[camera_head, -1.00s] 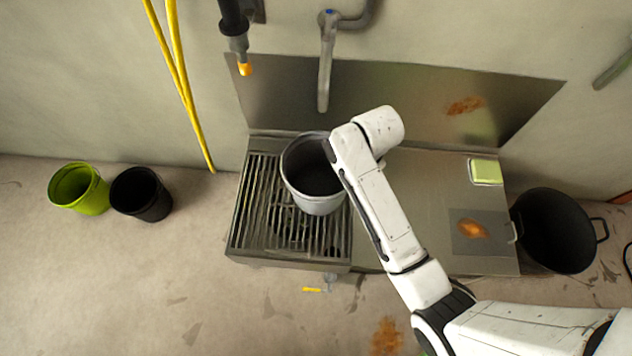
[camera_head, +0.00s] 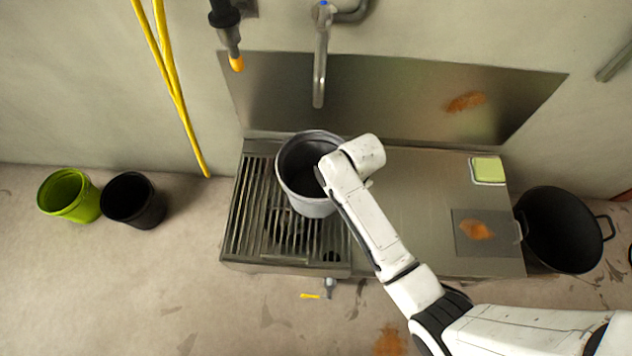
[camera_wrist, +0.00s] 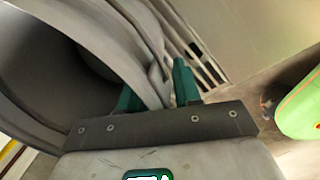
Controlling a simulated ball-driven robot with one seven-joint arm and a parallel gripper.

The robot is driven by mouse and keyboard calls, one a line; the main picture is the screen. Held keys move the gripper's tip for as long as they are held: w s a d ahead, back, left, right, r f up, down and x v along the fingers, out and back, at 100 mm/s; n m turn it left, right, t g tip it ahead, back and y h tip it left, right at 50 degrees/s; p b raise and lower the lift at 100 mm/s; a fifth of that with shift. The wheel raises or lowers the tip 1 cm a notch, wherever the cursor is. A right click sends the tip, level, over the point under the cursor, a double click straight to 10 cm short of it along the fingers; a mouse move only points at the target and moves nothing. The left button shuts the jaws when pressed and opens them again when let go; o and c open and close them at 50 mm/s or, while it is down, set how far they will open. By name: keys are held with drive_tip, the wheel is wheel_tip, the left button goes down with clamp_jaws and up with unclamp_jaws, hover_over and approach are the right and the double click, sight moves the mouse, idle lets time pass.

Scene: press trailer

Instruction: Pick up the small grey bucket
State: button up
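The small grey bucket (camera_head: 311,206) stands upright on the slatted grate at the left of the metal sink unit. Its dark inside faces up. In the wrist view, its wall and rim (camera_wrist: 125,45) fill the upper left. My gripper (camera_wrist: 158,90) has dark green fingers set apart, one on the inner side of the bucket wall and one on the outer side. The rim runs between them, and a small gap shows beside the right finger. In the head view my wrist covers the bucket's right rim and hides the fingers.
A tap (camera_head: 320,70) hangs behind the bucket. A large black tub (camera_head: 563,230) stands right. Lime (camera_head: 70,197) and black (camera_head: 133,200) buckets stand left on the floor.

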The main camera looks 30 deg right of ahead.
drive_tip(key=shift+c, duration=0.3)
clamp_jaws()
idle(1.0)
drive_tip(key=shift+w+r, duration=0.15)
